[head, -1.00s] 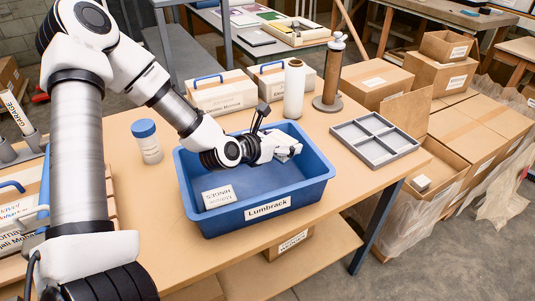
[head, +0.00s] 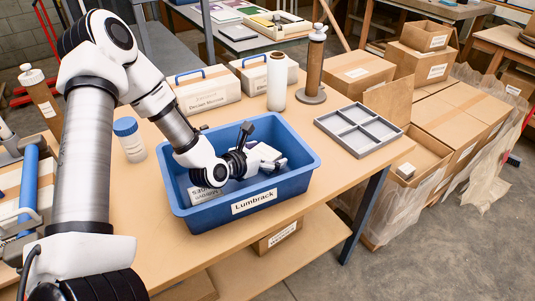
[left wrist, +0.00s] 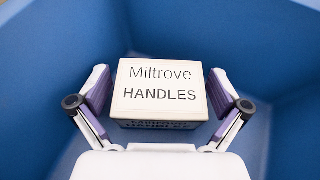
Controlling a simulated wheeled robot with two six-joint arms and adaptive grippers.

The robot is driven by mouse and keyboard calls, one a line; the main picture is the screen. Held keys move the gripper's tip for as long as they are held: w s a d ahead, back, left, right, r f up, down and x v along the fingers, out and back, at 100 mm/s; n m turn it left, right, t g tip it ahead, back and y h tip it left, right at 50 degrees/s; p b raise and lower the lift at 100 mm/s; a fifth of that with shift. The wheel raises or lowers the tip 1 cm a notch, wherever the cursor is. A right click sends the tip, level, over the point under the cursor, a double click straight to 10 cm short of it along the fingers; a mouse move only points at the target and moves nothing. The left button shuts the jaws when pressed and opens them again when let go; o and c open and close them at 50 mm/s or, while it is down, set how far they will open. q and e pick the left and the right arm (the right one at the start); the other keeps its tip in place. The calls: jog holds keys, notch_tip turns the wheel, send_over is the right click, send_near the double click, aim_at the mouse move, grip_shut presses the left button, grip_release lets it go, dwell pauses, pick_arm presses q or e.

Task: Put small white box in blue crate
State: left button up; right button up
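In the left wrist view a small white box (left wrist: 160,90) marked "Miltrove HANDLES" lies between the fingers of my left gripper (left wrist: 160,85). A narrow gap shows on each side, so the gripper looks open around it. Blue walls of the crate (left wrist: 40,60) surround it. In the head view the blue crate (head: 300,184), labelled "Lumbrack", stands on the table, and my left gripper (head: 277,164) reaches down inside it. My gripper hides the handles box there. Another white box (head: 204,194), with upside-down hinges lettering, lies at the crate's left, partly behind my arm. My right gripper is not in view.
A grey divided tray (head: 362,128) lies right of the crate. A white roll (head: 277,82), a brown spool (head: 313,70) and white boxes (head: 207,90) stand behind. A blue-lidded jar (head: 130,140) stands left. Open cartons (head: 415,160) sit beyond the table's right edge.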

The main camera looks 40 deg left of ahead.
aim_at(263, 153)
pick_arm(q)
jog(key=shift+r, duration=0.1)
jog(key=shift+s+r, duration=0.1)
jog(key=shift+r, duration=0.05)
jog(key=p+v, duration=0.2)
jog(key=v, duration=0.5)
jog(key=shift+r+p, duration=0.15)
jog(key=shift+p, duration=0.2)
jog(key=p+v, duration=0.4)
jog(key=p, duration=0.1)
jog(key=shift+r, duration=0.15)
jog(key=shift+s+a, duration=0.1)
jog(key=shift+s, duration=0.3)
jog(key=shift+w, duration=0.1)
